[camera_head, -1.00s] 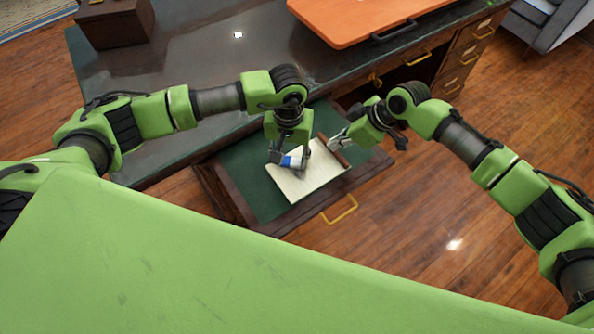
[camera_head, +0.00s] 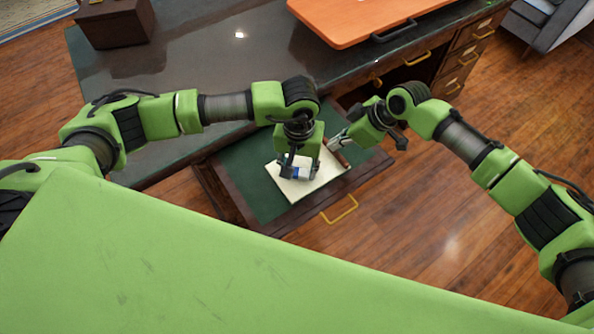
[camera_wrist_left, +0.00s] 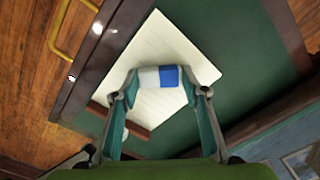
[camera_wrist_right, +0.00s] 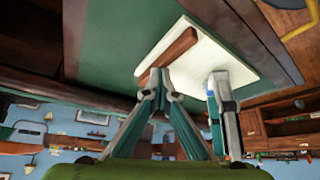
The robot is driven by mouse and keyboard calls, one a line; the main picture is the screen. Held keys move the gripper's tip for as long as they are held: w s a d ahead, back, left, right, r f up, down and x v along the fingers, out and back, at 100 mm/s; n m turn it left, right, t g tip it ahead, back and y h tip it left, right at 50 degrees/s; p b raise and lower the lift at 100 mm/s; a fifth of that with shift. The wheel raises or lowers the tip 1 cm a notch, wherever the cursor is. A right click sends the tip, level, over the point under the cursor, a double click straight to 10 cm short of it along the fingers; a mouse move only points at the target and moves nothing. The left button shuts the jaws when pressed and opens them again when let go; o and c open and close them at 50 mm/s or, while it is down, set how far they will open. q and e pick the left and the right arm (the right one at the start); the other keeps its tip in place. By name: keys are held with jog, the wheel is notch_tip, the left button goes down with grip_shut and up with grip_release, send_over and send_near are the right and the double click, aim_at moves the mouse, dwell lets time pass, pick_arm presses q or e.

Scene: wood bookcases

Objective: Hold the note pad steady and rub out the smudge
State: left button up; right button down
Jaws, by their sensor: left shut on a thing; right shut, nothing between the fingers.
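The cream lined note pad (camera_head: 325,177) lies on the green drawer bottom, with a brown strip (camera_wrist_right: 180,48) along one edge. My left gripper (camera_head: 299,174) is shut on a blue-and-white eraser (camera_wrist_left: 160,77) over the pad; the eraser looks down on or just above the paper. My right gripper (camera_wrist_right: 158,80) is shut and empty, its tips at the end of the brown strip; I cannot tell if they press on it. The pad also shows in the left wrist view (camera_wrist_left: 170,45). I see no smudge; the eraser and gripper hide part of the paper.
The open drawer (camera_head: 245,190) has dark wooden walls and a yellow handle (camera_head: 340,209). The dark desk top (camera_head: 190,60) is behind it, with an orange board (camera_head: 365,15) and a brown box (camera_head: 115,22). Free green lining surrounds the pad.

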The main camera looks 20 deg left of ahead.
pick_arm(q)
jog(key=shift+s+d+f, duration=0.2)
jog(key=shift+s+d, duration=0.75)
jog(key=shift+d, duration=0.1)
jog(key=shift+r, duration=0.1)
jog(key=shift+w+r, duration=0.1)
jog(key=shift+r, duration=0.45)
jog(key=shift+a+r, duration=0.1)
jog(key=shift+r, duration=2.05)
jog(key=shift+w, duration=0.1)
jog(key=shift+d, duration=0.2)
jog(key=shift+f, duration=2.65)
